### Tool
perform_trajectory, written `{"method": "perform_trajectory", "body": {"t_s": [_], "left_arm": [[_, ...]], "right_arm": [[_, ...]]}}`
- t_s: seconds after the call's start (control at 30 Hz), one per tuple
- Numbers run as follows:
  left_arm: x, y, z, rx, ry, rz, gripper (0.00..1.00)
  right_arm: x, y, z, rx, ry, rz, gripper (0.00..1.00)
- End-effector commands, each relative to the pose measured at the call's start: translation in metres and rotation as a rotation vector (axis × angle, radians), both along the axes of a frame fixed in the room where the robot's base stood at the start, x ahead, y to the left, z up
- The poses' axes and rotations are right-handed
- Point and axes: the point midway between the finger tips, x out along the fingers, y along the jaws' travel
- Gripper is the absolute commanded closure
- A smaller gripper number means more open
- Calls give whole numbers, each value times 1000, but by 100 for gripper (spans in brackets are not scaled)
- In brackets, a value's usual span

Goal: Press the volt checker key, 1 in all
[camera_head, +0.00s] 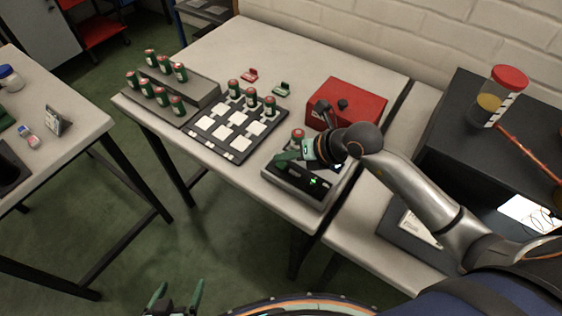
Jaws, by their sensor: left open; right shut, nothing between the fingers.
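The volt checker (295,194) is a grey box with a dark sloped front, at the front right corner of the middle table. A green lit mark (313,182) shows on its front. My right gripper (281,160) is shut and empty, with its green fingertips low over the checker's left part. Whether the tips touch it, I cannot tell. The gripper and arm hide part of the checker's top, and I cannot make out the key. A green cylinder with a red cap (297,134) stands just behind the gripper. My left gripper (178,296) is open and empty at the bottom edge, away from the table.
A black tray with white squares (232,131) holds several green cylinders along its back. A grey stepped rack (204,92) holds several more. A red box (349,97) stands behind my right gripper. Small red (250,75) and green (282,90) pieces lie further back.

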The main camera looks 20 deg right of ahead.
Motion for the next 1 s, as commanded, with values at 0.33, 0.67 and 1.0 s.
{"method": "perform_trajectory", "body": {"t_s": [0.33,0.67,1.0], "left_arm": [[0,0,32,0,0,0,0],[0,0,45,0,0,0,0],[0,0,44,0,0,0,0]], "right_arm": [[0,0,36,0,-1,0,100],[0,0,50,-1,0,1,100],[0,0,49,0,-1,-1,100]]}}
